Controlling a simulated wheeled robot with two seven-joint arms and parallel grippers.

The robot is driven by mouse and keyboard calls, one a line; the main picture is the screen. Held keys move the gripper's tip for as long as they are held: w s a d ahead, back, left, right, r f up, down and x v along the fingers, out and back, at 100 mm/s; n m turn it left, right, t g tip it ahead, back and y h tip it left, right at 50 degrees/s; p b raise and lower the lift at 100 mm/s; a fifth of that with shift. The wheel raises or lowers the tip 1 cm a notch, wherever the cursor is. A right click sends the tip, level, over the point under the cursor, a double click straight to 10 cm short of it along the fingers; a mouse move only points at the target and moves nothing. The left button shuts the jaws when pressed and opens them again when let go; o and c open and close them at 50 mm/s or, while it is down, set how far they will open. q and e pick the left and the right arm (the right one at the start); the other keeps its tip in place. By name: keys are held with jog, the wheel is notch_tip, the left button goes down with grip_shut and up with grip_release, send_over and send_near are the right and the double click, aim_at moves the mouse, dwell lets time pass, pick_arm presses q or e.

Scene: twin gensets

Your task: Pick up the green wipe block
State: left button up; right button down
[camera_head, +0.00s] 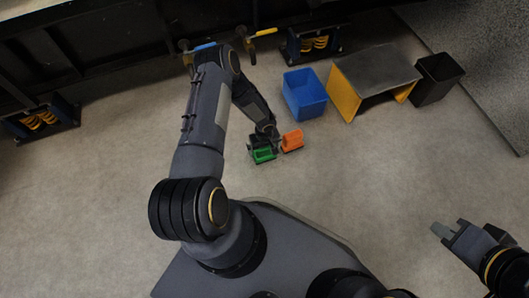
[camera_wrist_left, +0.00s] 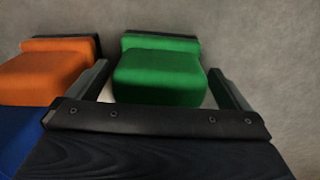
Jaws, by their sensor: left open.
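The green wipe block (camera_head: 263,155) lies on the floor at the end of my left arm. In the left wrist view the green wipe block (camera_wrist_left: 160,75) has a dark back part and sits between the two fingers of my left gripper (camera_wrist_left: 158,84). The fingers are apart, with a gap on the block's right side. Whether the left finger touches it I cannot tell. In the head view my left gripper (camera_head: 267,141) is partly hidden by its own arm. My right gripper (camera_head: 449,229) is at the lower right, away from the blocks; its finger gap is unclear.
An orange block (camera_head: 292,140) sits close beside the green one, and the orange block (camera_wrist_left: 45,75) is just left of the left finger. A blue bin (camera_head: 305,93), a yellow-sided stand (camera_head: 375,70) and a black bin (camera_head: 436,79) stand beyond.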

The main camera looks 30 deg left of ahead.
pick_arm(q)
jog(key=c, duration=1.2)
jog(key=shift+o, duration=0.2)
jog(key=shift+r+p, duration=0.3)
jog(key=shift+r, duration=0.3)
notch_tip(320, 180, up, 3)
jog(key=shift+f+p, duration=0.1)
jog(key=shift+p, duration=0.6)
jog(key=s+a+r+p, duration=0.5)
jog(key=s+r, duration=0.4)
jog(key=s, duration=0.3)
jog(key=shift+s+a, duration=0.35)
jog(key=shift+a, duration=0.1)
